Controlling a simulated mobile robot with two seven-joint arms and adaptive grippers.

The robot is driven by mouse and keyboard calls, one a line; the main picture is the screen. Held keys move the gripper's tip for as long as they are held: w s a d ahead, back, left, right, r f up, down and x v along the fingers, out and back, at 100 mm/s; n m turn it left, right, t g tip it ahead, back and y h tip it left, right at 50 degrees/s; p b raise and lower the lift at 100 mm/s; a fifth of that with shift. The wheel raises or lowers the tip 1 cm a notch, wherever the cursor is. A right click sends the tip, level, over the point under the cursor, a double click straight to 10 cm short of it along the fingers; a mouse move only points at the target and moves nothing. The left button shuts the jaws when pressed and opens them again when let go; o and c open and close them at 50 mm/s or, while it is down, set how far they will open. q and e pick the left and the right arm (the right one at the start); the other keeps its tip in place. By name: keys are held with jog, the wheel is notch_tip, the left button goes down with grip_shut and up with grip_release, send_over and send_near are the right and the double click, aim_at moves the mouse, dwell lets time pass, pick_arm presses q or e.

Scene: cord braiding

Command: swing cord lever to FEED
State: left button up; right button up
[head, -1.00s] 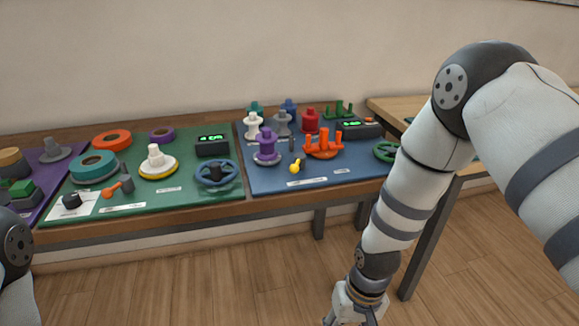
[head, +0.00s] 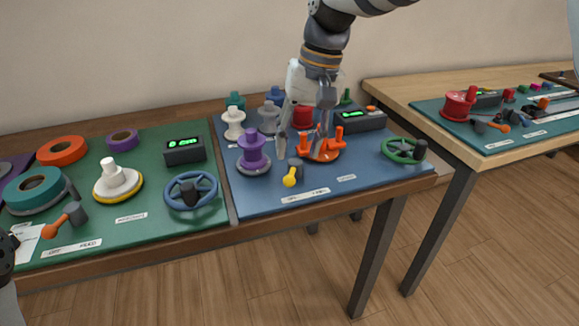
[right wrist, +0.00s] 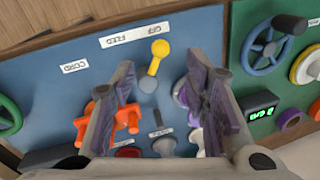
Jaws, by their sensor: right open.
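The cord lever (head: 290,180) stands on the blue mat, a short arm with a yellow knob on a grey pivot. Its knob points to the front and slightly left, at the OFF end of the OFF/FEED label (head: 305,195). My right gripper (head: 302,147) is open and empty, pointing down above the mat just behind the lever. In the right wrist view the lever (right wrist: 155,60) shows between and beyond the open fingers (right wrist: 160,78), not touched by them. The label (right wrist: 134,35) appears upside down there. My left gripper is out of view.
A purple spool (head: 253,150) stands left of the lever. An orange pronged carrier (head: 322,152) stands close behind right, near the gripper's fingers. A green handwheel (head: 402,151) and a display box (head: 360,119) are further right. The mat's front strip is clear.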

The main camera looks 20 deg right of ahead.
aim_at(291, 176)
jog(key=f, duration=0.2)
jog(key=a+f, duration=0.1)
jog(key=f, duration=0.4)
jog(key=shift+w+a+f, duration=0.1)
jog(key=shift+w+a, duration=0.05)
jog(key=shift+w, duration=0.05)
jog(key=shift+c, duration=0.6)
grip_shut()
